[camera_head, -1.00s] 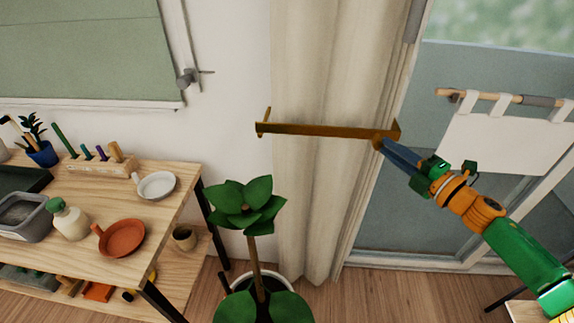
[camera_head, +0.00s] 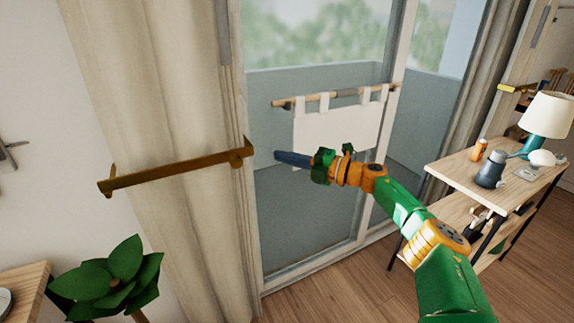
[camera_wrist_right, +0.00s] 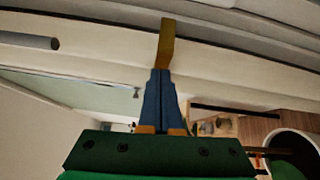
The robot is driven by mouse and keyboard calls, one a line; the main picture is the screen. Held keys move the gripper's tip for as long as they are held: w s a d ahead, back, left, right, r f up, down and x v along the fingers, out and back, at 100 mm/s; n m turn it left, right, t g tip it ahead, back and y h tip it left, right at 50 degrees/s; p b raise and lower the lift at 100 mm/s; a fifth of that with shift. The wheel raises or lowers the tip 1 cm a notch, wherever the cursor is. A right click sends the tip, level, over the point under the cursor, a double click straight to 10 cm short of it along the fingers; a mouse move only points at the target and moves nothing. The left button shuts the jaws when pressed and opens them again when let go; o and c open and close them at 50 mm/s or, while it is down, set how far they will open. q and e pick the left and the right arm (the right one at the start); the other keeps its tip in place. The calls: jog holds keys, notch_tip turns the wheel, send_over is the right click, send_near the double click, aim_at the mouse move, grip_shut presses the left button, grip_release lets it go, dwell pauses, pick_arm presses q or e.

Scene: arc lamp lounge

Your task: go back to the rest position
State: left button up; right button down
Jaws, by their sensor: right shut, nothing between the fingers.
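My right gripper (camera_head: 281,156) is shut and empty, held out in front of the glass door. Its blue fingers lie together in the right wrist view (camera_wrist_right: 159,75). A brown-gold bar (camera_head: 175,170) with bent ends crosses in front of the curtain, left of my fingertips. In the head view a gap shows between the bar's right end and my fingertips. In the right wrist view the bar's end (camera_wrist_right: 165,42) appears just beyond the fingertips. My green and orange right arm reaches in from the lower right. My left gripper is not in view.
A curtain (camera_head: 165,90) hangs left of the glass door. A white cloth (camera_head: 335,128) hangs from a wooden rod (camera_head: 330,96). A shelf unit (camera_head: 455,172) with a lamp (camera_head: 548,115) stands right of my arm. A plant (camera_head: 110,280) is at lower left. Some floor is bare.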

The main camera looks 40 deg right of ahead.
jog(key=shift+s+d+r, duration=0.15)
jog(key=shift+s+d, duration=0.05)
jog(key=shift+w, duration=0.1)
notch_tip(320, 180, down, 14)
jog(key=w+a+m+h, duration=0.1)
jog(key=a+m+h, duration=0.15)
jog(key=m, duration=0.35)
jog(key=s+a+f+m+g+h, duration=0.25)
jog(key=s+f+m, duration=0.2)
jog(key=f, duration=0.75)
jog(key=s+a+f+m+g+h, duration=0.15)
jog(key=s+f+m+h, duration=0.35)
jog(key=f, duration=0.7)
jog(key=s+a+f+m+g, duration=0.2)
jog(key=s+f, duration=0.4)
jog(key=s, duration=0.6)
jog(key=s+a+f+m+g+y, duration=0.1)
jog(key=s+a+f+g, duration=0.4)
jog(key=s, duration=0.7)
jog(key=s+a+f+m+g, duration=0.3)
jog(key=s+f, duration=0.3)
jog(key=s, duration=0.7)
jog(key=shift+a+f+m+g+y, duration=0.3)
jog(key=shift+a+m+g, duration=0.1)
jog(key=shift+a, duration=0.2)
